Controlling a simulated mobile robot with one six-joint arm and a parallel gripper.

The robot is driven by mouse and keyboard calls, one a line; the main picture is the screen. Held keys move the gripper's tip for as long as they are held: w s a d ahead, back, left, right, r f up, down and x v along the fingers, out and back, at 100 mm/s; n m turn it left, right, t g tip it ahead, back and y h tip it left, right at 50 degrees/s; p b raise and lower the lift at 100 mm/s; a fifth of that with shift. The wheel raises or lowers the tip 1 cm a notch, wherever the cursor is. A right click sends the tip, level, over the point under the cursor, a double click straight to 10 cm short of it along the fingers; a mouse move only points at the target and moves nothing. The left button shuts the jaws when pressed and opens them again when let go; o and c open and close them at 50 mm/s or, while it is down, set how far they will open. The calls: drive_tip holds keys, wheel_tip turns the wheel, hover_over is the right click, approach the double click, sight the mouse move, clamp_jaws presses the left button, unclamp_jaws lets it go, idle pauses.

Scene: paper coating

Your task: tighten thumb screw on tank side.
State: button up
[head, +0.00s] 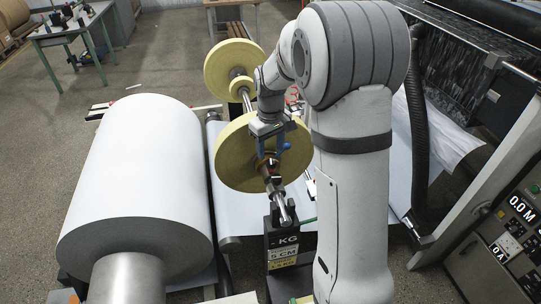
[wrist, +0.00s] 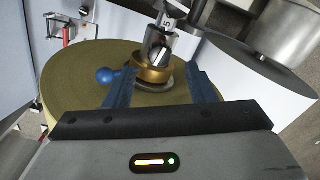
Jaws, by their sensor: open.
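My gripper (head: 270,150) is over the near yellow disc in the head view. In the wrist view my gripper (wrist: 161,72) is open, its two blue fingers on either side of a brass collar (wrist: 154,74) on a metal shaft. A blue ball-ended knob (wrist: 106,76) sticks out to the left of the collar, beside the left finger. I cannot tell whether that finger touches it. The near yellow disc (head: 231,158) lies behind the collar and also fills much of the wrist view (wrist: 75,100). No part is clearly recognisable as a tank-side thumb screw; the knob may be it.
A large white paper roll (head: 135,170) lies left of the discs. A second yellow disc (head: 228,62) sits farther along the shaft. A black scale post (head: 284,238) stands below the shaft's near end. A control panel (head: 510,235) is at right.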

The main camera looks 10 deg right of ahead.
sight(271, 161)
drive_tip(key=shift+f+p, duration=0.3)
drive_tip(key=shift+f, duration=1.95)
drive_tip(key=shift+c, duration=0.2)
drive_tip(key=c, duration=0.9)
